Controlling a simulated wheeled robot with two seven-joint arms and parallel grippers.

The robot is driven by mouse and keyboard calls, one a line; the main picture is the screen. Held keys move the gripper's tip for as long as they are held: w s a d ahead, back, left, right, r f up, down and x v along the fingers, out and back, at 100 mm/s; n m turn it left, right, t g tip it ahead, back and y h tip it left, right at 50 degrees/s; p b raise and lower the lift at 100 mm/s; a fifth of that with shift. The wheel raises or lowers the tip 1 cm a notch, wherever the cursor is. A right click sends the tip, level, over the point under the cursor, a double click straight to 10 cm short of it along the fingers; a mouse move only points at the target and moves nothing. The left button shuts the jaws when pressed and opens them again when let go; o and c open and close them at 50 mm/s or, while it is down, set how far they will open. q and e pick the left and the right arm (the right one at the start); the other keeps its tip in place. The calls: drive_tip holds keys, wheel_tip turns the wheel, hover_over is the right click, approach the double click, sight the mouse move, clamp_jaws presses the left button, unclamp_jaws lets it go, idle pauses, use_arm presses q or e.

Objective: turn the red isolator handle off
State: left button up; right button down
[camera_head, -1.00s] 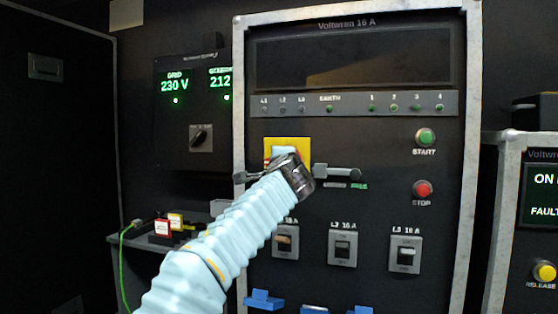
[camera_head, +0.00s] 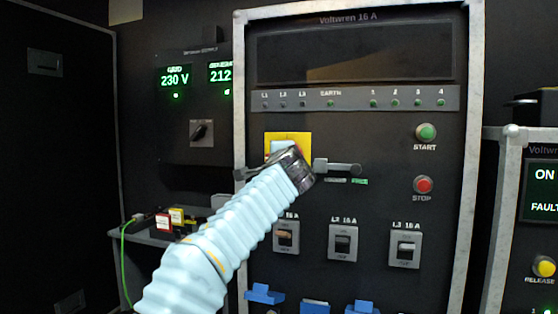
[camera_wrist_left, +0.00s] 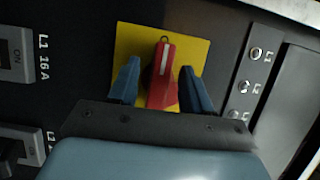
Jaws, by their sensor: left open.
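The red isolator handle (camera_wrist_left: 163,88) sits on a yellow plate (camera_wrist_left: 203,50) in the left wrist view, with a pale line along it. It runs up and down in that picture, which is sideways on the panel, judging by the turned labels. My left gripper (camera_wrist_left: 158,76) is open, with one blue finger on each side of the handle; small gaps show, and I cannot tell if either finger touches. In the head view my left gripper (camera_head: 284,152) is in front of the yellow plate (camera_head: 301,137) and hides the handle. My right gripper is not in view.
Breaker switches L1 (camera_head: 286,236), L2 (camera_head: 343,243) and L3 (camera_head: 405,250) sit below the plate. The green START button (camera_head: 426,132) and red STOP button (camera_head: 423,185) are to its right. A lamp strip (camera_head: 350,101) runs above. Blue pieces (camera_head: 263,294) stick out lower down.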

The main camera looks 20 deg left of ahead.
use_arm(q)
drive_tip(key=b+v, duration=0.5)
drive_tip(key=v, duration=0.9)
drive_tip(key=shift+b, duration=0.35)
